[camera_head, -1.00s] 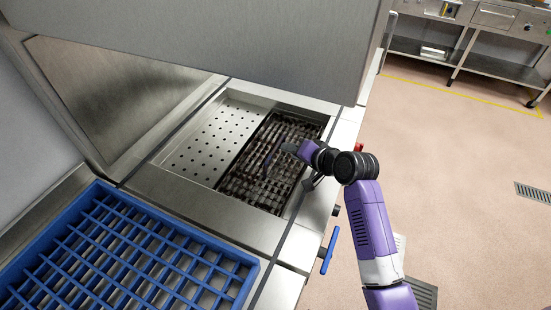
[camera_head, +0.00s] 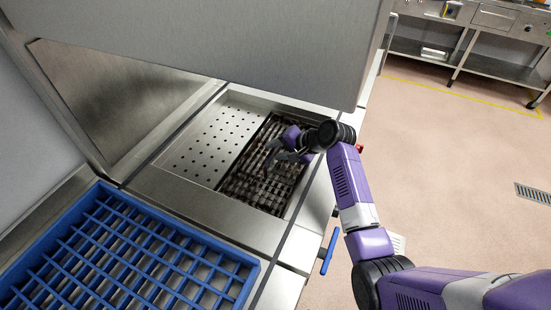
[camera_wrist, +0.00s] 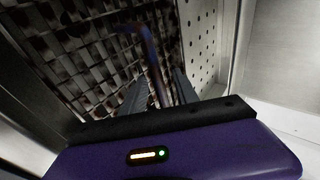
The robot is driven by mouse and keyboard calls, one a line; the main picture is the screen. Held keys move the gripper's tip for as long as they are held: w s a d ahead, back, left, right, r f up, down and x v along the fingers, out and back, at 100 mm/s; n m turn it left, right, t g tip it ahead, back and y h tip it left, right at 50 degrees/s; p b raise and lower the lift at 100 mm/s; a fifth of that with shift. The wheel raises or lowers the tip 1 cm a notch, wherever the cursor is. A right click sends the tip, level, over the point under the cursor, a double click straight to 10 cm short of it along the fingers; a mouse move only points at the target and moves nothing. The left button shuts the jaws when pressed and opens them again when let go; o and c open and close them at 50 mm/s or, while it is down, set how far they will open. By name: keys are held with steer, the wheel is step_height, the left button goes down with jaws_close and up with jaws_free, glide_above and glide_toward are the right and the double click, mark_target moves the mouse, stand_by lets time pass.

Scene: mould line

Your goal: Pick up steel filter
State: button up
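The steel filter seems to be the dark, soiled lattice panel (camera_head: 250,190) in the right half of the steel basin. It fills the upper left of the wrist view (camera_wrist: 75,45). A thin bent handle (camera_wrist: 148,45) rises from it, and its lower part runs down between my fingers. My gripper (camera_head: 277,158) is low over the panel in the head view. In the wrist view my gripper (camera_wrist: 158,90) is open, with one dark finger on each side of the handle. I cannot tell whether either finger touches it.
A clean perforated plate (camera_head: 205,143) fills the basin's left half. The steel basin rim (camera_head: 233,229) surrounds both. A large steel hood (camera_head: 250,45) overhangs the far side. A blue rack (camera_head: 150,222) stands at the near left. A blue lever (camera_head: 329,250) projects at the front.

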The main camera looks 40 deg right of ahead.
steer(key=shift+w+f, duration=0.3)
steer(key=shift+a, duration=0.1)
jaws_close()
steer(key=shift+r, duration=0.1)
stand_by(1.1)
